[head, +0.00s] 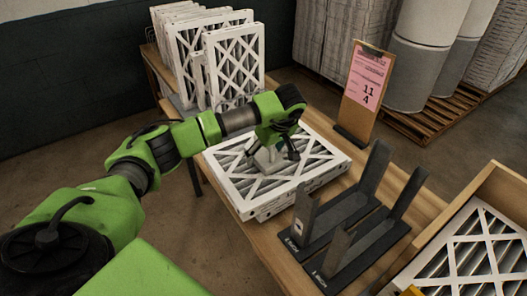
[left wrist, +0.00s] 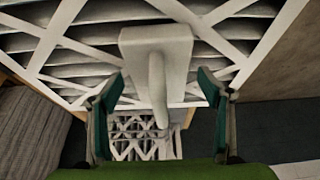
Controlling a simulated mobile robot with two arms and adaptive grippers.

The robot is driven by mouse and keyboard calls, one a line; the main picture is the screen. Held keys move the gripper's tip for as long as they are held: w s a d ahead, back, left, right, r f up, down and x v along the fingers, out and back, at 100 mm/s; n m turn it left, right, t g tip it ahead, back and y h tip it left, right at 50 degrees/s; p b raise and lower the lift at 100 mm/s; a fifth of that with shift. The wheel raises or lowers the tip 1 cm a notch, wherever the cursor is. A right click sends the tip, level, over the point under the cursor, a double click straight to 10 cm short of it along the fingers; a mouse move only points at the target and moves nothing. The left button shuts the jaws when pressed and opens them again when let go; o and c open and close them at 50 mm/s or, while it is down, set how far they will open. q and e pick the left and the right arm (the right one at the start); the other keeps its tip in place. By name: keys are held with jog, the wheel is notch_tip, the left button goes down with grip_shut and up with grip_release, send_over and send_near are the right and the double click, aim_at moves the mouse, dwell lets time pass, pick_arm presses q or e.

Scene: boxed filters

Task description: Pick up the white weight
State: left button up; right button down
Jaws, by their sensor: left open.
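The white weight (head: 268,161) sits on top of the flat stacked filters (head: 315,176) on the table in the head view. In the left wrist view the white weight (left wrist: 157,58) shows a block-shaped base and an upright handle. My left gripper (head: 272,148) is over the weight. In the left wrist view my left gripper (left wrist: 160,92) is open, with one finger on each side of the handle. Neither finger visibly grips the handle. The gripper partly hides the weight in the head view. My right gripper is not in view.
Upright filters (head: 235,65) stand at the table's back left. A clipboard sign with a pink sheet (head: 367,80) stands behind the flat filters. Dark metal stands (head: 335,215) are at the right, beside a wooden box (head: 500,180) with a filter inside.

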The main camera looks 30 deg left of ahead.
pick_arm(q)
jog(key=shift+w+a+f, duration=0.1)
jog(key=shift+f, duration=0.3)
grip_shut()
jog(key=shift+w+r, duration=0.15)
jog(key=shift+r, duration=0.05)
jog(key=shift+r, duration=0.1)
